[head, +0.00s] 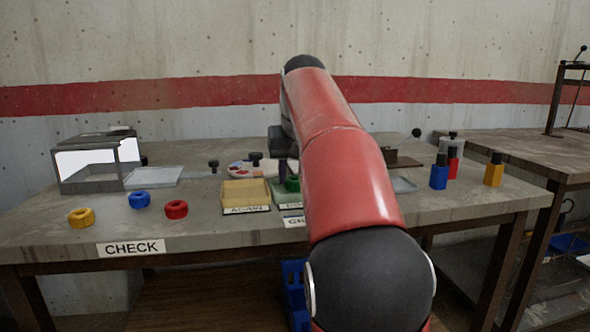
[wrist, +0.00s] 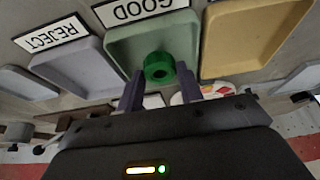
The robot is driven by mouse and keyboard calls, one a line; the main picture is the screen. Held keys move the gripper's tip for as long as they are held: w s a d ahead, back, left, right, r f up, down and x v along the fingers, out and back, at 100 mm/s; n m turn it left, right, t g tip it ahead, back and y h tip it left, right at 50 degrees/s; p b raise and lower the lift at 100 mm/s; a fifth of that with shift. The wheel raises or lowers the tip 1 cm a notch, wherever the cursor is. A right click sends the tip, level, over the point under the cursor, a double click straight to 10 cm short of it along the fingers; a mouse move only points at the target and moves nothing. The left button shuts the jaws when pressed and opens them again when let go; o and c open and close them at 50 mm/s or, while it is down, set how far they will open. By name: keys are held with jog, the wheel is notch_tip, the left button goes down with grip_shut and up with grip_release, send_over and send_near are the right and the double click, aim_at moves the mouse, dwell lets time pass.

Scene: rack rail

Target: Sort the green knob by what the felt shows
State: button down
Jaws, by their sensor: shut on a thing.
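My gripper (wrist: 160,84) is shut on the green knob (wrist: 160,67), a thick ring with a dark hole. The knob is over or in the green tray (wrist: 121,50) labelled GOOD; I cannot tell if it touches the tray floor. In the head view the knob (head: 292,184) shows beside my red arm, at the green tray (head: 284,205). The yellow tray (head: 246,191) labelled AGAIN is left of it. The grey tray (wrist: 75,68) labelled REJECT shows in the wrist view. No felt is clearly recognisable; a pale round piece with coloured patches (head: 240,167) lies behind the yellow tray.
Yellow (head: 81,217), blue (head: 139,200) and red (head: 176,209) knobs lie at the left, near the CHECK label (head: 130,248). A clear-sided box (head: 88,165) stands behind them. Blue (head: 439,177) and yellow (head: 493,174) bottles stand at the right.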

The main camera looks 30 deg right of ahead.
jog(key=shift+f, duration=0.35)
dwell(0.6)
jog(key=c, duration=0.8)
grip_release()
jog(key=shift+c, duration=0.2)
notch_tip(320, 180, up, 5)
jog(key=p, duration=0.4)
jog(key=shift+r+p, duration=0.15)
jog(key=shift+p, duration=0.15)
jog(key=shift+r, duration=1.3)
jog(key=shift+s, duration=0.1)
